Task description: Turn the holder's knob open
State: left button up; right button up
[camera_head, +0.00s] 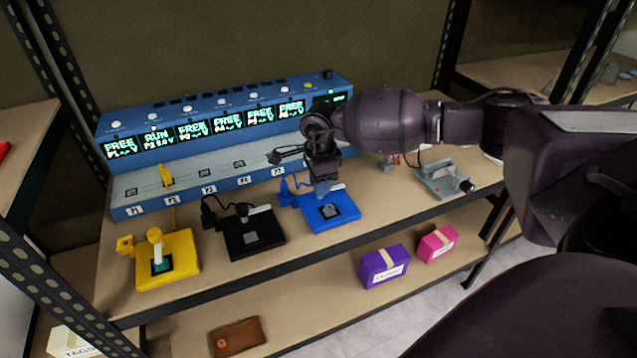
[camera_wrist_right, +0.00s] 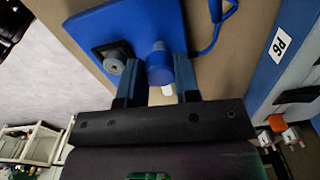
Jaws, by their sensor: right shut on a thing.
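The blue holder (camera_head: 345,222) stands on the upper shelf in front of the blue control unit, with a dark square and a grey round piece (camera_wrist_right: 112,62) on its plate. Its blue knob (camera_wrist_right: 159,66) is a short cylinder at the holder's edge in the right wrist view. My right gripper (camera_head: 324,184) reaches down over the holder. Its two fingers (camera_wrist_right: 156,78) are on either side of the knob, shut on it. In the head view the gripper mostly hides the knob. My left gripper is not in view.
A black holder (camera_head: 240,242) and a yellow holder (camera_head: 181,273) stand left of the blue one. A grey holder (camera_head: 437,183) is to the right. The control unit (camera_head: 150,202) runs along the back. Purple (camera_head: 372,272) and pink (camera_head: 428,248) boxes lie on the lower shelf.

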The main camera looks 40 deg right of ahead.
jog(key=shift+n, duration=0.6)
jog(key=o, duration=0.9)
jog(key=shift+o, duration=0.2)
notch_tip(320, 180, up, 10)
jog(key=shift+f+p, duration=0.15)
jog(key=shift+p, duration=0.35)
jog(key=shift+r, duration=0.55)
